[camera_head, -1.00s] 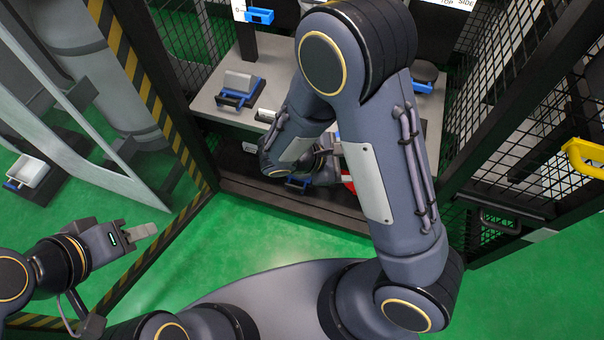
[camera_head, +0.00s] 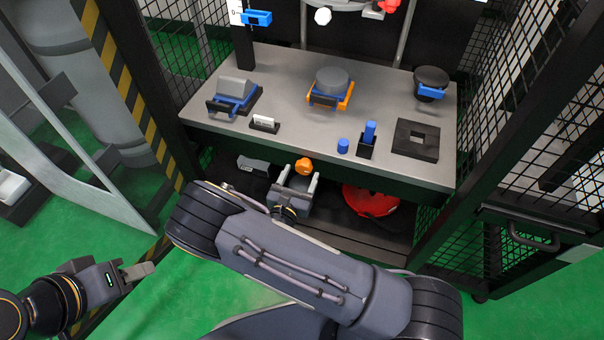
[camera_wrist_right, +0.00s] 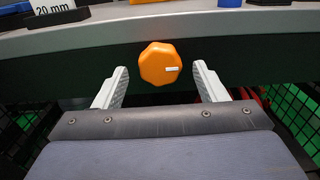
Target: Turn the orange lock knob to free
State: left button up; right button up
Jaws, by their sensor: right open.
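The orange lock knob (camera_head: 304,165) is on the dark front panel below the grey table's edge. In the right wrist view the knob (camera_wrist_right: 160,64) is faceted, with a white mark pointing right. My right gripper (camera_head: 299,176) is open in front of the knob. In the wrist view its fingers (camera_wrist_right: 160,80) stand to the left and right of the knob, with gaps on both sides and no visible contact. My left gripper (camera_head: 138,270) is at the lower left, away from the knob; its jaw gap is not clear.
The grey table (camera_head: 285,70) carries blue and orange holders, a blue peg (camera_head: 369,132) and a black square block (camera_head: 416,139). A red object (camera_head: 371,200) lies on the lower shelf right of my gripper. Mesh panels (camera_head: 520,130) flank the table.

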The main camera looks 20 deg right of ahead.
jog(key=shift+x, duration=1.05)
jog(key=shift+c, duration=0.4)
jog(key=c, duration=0.9)
